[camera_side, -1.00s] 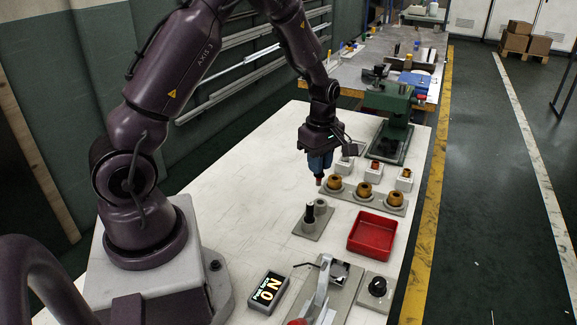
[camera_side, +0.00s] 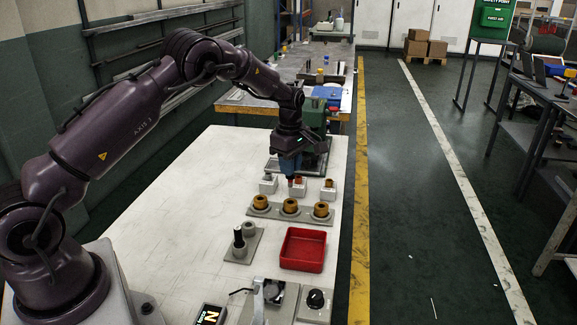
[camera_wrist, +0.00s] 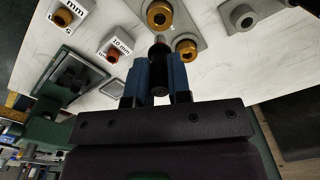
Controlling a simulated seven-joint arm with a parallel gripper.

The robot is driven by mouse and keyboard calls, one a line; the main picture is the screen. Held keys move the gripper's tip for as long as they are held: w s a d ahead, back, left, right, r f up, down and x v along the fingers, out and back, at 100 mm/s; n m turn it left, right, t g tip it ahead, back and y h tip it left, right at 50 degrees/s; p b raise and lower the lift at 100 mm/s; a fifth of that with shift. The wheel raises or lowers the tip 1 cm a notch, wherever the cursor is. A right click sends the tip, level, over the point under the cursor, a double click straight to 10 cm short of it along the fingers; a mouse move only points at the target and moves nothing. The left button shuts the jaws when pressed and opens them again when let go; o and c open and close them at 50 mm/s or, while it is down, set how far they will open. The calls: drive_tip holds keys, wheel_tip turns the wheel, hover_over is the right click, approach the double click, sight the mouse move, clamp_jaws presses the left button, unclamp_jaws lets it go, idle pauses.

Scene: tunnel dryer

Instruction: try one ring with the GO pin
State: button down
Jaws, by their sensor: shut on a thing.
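My gripper (camera_side: 290,168) is shut on a dark-handled pin (camera_wrist: 159,52) with a pale tip, which shows between the blue fingers in the wrist view. The pin's tip is above the table, near the ring plate; its exact height is unclear. Three brass rings, left (camera_side: 261,202), middle (camera_side: 291,206) and right (camera_side: 321,209), sit on a grey plate (camera_side: 276,213). In the side view the pin appears behind the middle ring. Two rings (camera_wrist: 159,14) (camera_wrist: 186,49) show in the wrist view. A pin stand (camera_side: 238,257) holds another black pin (camera_side: 239,239) beside an empty grey socket (camera_side: 249,229).
White blocks (camera_side: 268,187) with small orange-brown pieces stand behind the rings; one (camera_wrist: 115,45) reads 10 mm. A red tray (camera_side: 303,265), seemingly empty, lies in front. A clamp device (camera_side: 270,290) and knob box (camera_side: 316,300) are nearer. The table's left side is clear.

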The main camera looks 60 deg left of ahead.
sight(290, 186)
drive_tip(key=shift+f, duration=0.15)
drive_tip(key=shift+f, duration=1.75)
drive_tip(key=shift+f, duration=2)
idle(1.9)
drive_tip(key=shift+r, duration=2.75)
drive_tip(key=shift+d, duration=0.1)
